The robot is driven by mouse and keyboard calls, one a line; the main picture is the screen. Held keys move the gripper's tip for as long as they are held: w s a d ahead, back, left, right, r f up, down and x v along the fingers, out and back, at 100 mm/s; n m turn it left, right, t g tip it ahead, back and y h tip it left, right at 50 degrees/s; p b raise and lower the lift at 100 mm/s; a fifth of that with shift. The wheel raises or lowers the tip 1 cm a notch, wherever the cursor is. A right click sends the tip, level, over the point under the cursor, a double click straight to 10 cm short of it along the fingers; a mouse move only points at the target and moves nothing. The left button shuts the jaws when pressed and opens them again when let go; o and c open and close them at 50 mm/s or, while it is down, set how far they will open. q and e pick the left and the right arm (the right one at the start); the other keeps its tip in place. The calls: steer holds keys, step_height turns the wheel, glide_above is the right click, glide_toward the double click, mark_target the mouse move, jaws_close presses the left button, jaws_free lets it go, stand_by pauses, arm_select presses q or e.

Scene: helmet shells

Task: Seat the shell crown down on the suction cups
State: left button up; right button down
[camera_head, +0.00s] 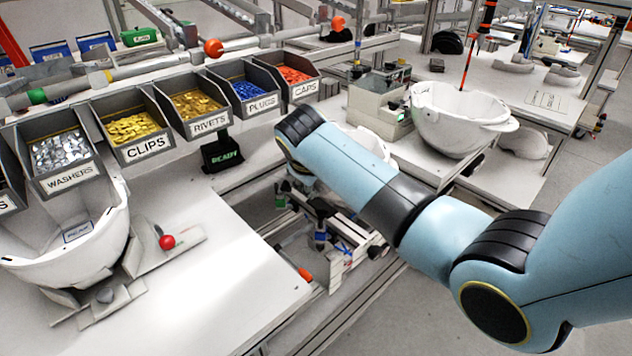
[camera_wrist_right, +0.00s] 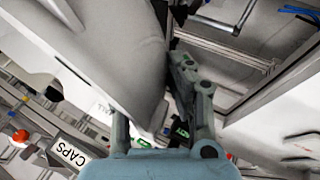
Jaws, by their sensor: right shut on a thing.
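My right arm reaches in from the right, and its gripper is hidden behind the forearm in the head view. In the right wrist view my right gripper (camera_wrist_right: 165,100) is shut on a white shell (camera_wrist_right: 105,50), whose wall fills the upper left and lies between the fingers. In the head view a white curved piece of a shell (camera_head: 374,145) shows past the forearm; the rest is hidden. A fixture with dark upright parts (camera_head: 322,235) stands below the forearm. I cannot make out suction cups clearly. My left gripper is not in view.
Another white shell (camera_head: 75,250) rests at the left near a red knob (camera_head: 167,242). A third shell (camera_head: 455,118) stands on the right bench. Labelled parts bins (camera_head: 130,125) line the back. The left bench top (camera_head: 215,285) has bare room in front.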

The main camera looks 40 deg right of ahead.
steer(key=w+f+b, duration=0.5)
steer(key=f+b, duration=0.1)
steer(key=shift+a+f, duration=0.15)
steer(key=shift+a, duration=0.05)
stand_by(0.5)
steer(key=c, duration=1.2)
jaws_free()
steer(key=shift+f, duration=0.1)
steer(key=v, duration=1.2)
